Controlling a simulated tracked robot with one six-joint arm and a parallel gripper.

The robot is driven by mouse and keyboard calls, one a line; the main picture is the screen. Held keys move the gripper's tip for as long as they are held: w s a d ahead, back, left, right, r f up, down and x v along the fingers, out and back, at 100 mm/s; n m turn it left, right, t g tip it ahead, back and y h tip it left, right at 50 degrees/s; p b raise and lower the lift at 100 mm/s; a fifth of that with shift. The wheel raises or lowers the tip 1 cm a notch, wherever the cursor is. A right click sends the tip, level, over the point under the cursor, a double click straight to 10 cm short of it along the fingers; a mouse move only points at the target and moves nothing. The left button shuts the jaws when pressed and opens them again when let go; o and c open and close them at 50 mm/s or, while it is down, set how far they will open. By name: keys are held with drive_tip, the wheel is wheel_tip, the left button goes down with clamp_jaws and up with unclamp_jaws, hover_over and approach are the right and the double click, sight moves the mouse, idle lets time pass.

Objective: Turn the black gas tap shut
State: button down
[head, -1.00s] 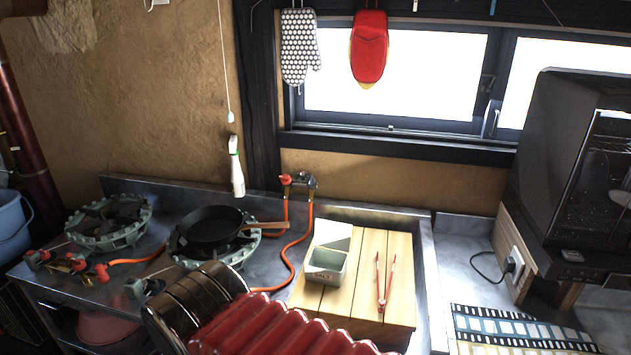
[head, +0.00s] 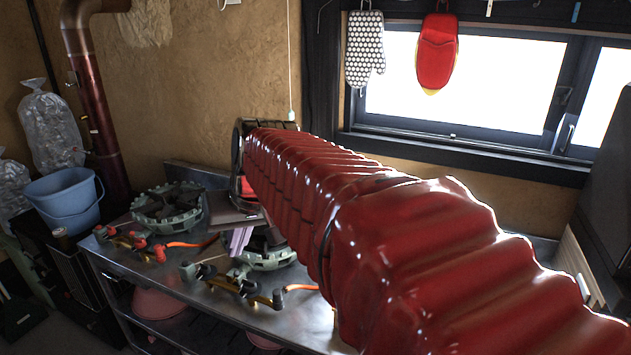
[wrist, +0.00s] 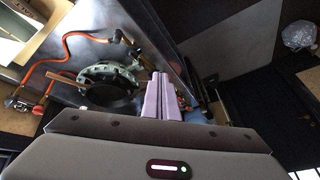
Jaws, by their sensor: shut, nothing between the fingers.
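My gripper (wrist: 160,76) shows its two pale purple fingers side by side, shut with nothing between them.
A green burner (head: 167,207) stands on the metal counter. A frying pan (wrist: 110,95) sits on another burner in the wrist view. Burner valves (head: 240,285) line the counter's front. A blue bucket (head: 65,198) stands left, by a dark red pipe (head: 97,110).

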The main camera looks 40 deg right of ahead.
drive_tip(key=w+d+m+t, duration=0.15)
drive_tip(key=w+d, duration=0.35)
drive_tip(key=d, duration=1)
drive_tip(key=w+d+m, duration=0.3)
drive_tip(key=w+d, duration=0.2)
drive_tip(key=d, duration=1)
drive_tip(key=s+d+f+m, duration=0.1)
drive_tip(key=s+d+f, duration=0.1)
drive_tip(key=d, duration=0.7)
drive_tip(key=s+d+f+m+t+h, duration=0.1)
drive_tip(key=s+d, duration=0.3)
drive_tip(key=d, duration=0.6)
drive_tip(key=s+d+f+m+t, duration=0.1)
drive_tip(key=s+d+f, duration=0.2)
drive_tip(key=d, duration=0.7)
drive_tip(key=shift+s+f, duration=0.2)
drive_tip(key=shift+s, duration=0.05)
drive_tip(key=w+r+x, duration=0.1)
drive_tip(key=x, duration=1.1)
drive_tip(key=shift+w+a, duration=0.55)
drive_tip(key=shift+a, duration=0.2)
